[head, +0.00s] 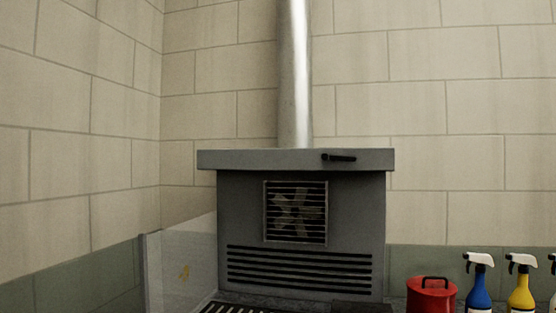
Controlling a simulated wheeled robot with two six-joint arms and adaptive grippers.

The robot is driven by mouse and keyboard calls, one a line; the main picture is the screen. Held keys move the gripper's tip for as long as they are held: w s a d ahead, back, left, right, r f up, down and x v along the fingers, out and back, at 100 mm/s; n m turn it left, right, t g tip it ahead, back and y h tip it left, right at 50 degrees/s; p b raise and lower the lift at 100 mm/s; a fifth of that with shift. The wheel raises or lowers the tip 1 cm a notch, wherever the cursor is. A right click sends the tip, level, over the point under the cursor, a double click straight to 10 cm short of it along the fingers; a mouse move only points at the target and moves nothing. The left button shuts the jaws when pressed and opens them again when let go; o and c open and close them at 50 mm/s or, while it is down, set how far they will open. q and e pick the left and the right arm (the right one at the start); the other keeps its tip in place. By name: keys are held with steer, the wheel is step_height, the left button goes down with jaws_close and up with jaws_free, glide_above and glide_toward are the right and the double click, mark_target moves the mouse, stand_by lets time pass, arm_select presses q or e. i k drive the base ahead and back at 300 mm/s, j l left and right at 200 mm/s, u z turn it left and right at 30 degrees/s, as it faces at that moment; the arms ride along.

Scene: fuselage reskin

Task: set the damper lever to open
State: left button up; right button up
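The damper lever (339,157) is a small black handle on the front edge of the grey hood's top slab (250,159), right of its middle. It lies nearly level, with its knob-like end at the left and its thin end at the right. I see no markings that tell its setting. Neither of my grippers is in the head view.
Below the slab stands the grey hood body (300,212) with a fan grille (295,212) and slots. A metal duct (295,80) rises above. A translucent side panel (182,262) stands left. A red can (431,296) and spray bottles (479,282) stand right.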

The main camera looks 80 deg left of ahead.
mark_target(325, 156)
steer(key=u, duration=2.35)
